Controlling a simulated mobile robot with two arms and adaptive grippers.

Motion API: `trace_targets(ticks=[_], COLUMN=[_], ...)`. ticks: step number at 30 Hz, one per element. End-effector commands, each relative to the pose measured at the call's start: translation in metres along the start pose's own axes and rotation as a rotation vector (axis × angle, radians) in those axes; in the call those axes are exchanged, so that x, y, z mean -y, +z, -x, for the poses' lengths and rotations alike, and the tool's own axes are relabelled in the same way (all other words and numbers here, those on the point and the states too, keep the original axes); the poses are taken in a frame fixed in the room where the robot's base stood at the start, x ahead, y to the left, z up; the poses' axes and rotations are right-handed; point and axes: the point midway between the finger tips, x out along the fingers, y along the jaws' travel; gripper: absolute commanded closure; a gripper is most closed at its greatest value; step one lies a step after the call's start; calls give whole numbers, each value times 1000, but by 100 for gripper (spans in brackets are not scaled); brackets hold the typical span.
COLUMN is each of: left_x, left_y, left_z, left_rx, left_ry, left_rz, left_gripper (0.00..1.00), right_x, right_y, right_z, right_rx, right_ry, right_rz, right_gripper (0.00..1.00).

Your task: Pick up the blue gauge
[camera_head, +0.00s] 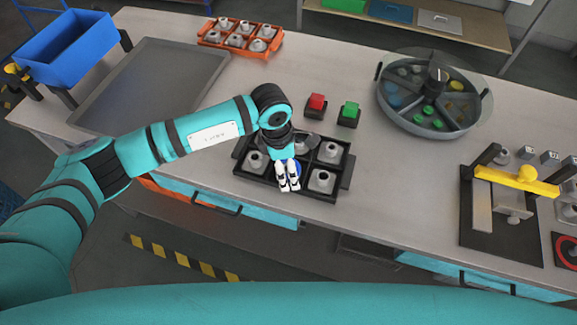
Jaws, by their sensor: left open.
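A small patch of blue, likely the blue gauge (297,168), shows behind the fingers of my left gripper (288,188). It sits in the front middle of a black tray (244,144) near the table's front edge. Most of it is hidden by the gripper. My left gripper points down over it with its fingers open and fairly close together. I cannot tell whether the fingers touch it. My right gripper is not in view.
The black tray also holds several grey fittings (322,180). A red button (316,103) and a green button (348,112) stand behind it. A round divided carousel (435,125) and a yellow-handled fixture (517,180) are at right. An orange rack (208,44) stands at the back.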

Motion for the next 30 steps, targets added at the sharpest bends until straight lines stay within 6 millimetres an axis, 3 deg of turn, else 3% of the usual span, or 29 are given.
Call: trace_targets(ticks=[2, 16, 25, 30], left_x=[0, -1, -2, -2], left_y=[0, -1, -1, 1], left_z=[0, 0, 0, 11], left_rx=[0, -2, -3, 0], left_ry=[0, 2, 4, 6], left_rz=[0, 2, 2, 0], left_gripper=[22, 84, 86, 86], right_x=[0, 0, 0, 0], right_y=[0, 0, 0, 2], right_z=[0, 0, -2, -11], right_rx=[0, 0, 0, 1], right_ry=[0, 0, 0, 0], right_rz=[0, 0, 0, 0], right_gripper=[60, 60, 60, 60])
